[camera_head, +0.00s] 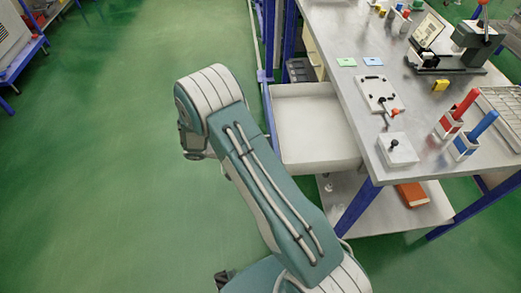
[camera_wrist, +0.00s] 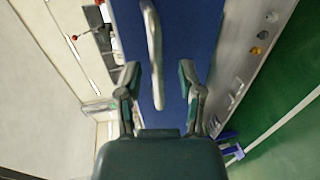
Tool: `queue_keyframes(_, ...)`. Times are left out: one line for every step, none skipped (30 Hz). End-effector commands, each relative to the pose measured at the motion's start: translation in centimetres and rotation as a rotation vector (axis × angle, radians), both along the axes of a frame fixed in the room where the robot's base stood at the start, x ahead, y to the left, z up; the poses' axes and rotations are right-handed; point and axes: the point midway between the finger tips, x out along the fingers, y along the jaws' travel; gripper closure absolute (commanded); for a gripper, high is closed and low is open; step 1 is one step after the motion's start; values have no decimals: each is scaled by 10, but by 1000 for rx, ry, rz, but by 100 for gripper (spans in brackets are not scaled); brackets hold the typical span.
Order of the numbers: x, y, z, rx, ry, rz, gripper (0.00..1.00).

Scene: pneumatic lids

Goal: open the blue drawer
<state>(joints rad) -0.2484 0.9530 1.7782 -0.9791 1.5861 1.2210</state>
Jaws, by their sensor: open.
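The blue drawer (camera_head: 316,125) sticks out from the left side of the workbench in the head view, its pale inside showing. Its blue front (camera_wrist: 176,30) fills the middle of the wrist view. A pale bar handle (camera_wrist: 153,50) runs along that front. My gripper (camera_wrist: 158,72) is open, with one finger to each side of the handle in the picture. I cannot tell whether either finger touches it.
The workbench top (camera_head: 360,95) holds fixtures, an orange-red knob (camera_head: 395,112), a red cylinder (camera_head: 466,103) and a blue cylinder (camera_head: 483,126). A lower shelf carries an orange box (camera_head: 412,195). Green floor (camera_head: 100,170) lies clear on the left.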

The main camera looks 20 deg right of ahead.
Motion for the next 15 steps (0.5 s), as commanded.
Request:
queue_keyframes(3,7,1,0,-2,4,52)
queue_keyframes(4,12,2,1,-3,5,52)
queue_keyframes(6,19,3,1,-2,4,52)
queue_keyframes(8,24,5,0,-3,4,52)
queue_keyframes(11,31,6,1,-4,5,52)
queue_keyframes(13,39,7,1,-2,4,52)
queue_keyframes(15,45,8,2,-1,4,52)
queue_keyframes(17,51,9,1,-1,5,52)
queue_keyframes(19,59,11,0,-2,4,52)
queue_keyframes(21,65,12,2,-1,3,52)
queue_keyframes(23,71,13,2,-1,4,52)
queue_keyframes(25,77,15,1,-1,3,52)
queue_keyframes(27,82,16,2,-1,3,52)
queue_keyframes(28,87,17,2,-1,3,52)
queue_keyframes(30,92,18,1,-1,2,52)
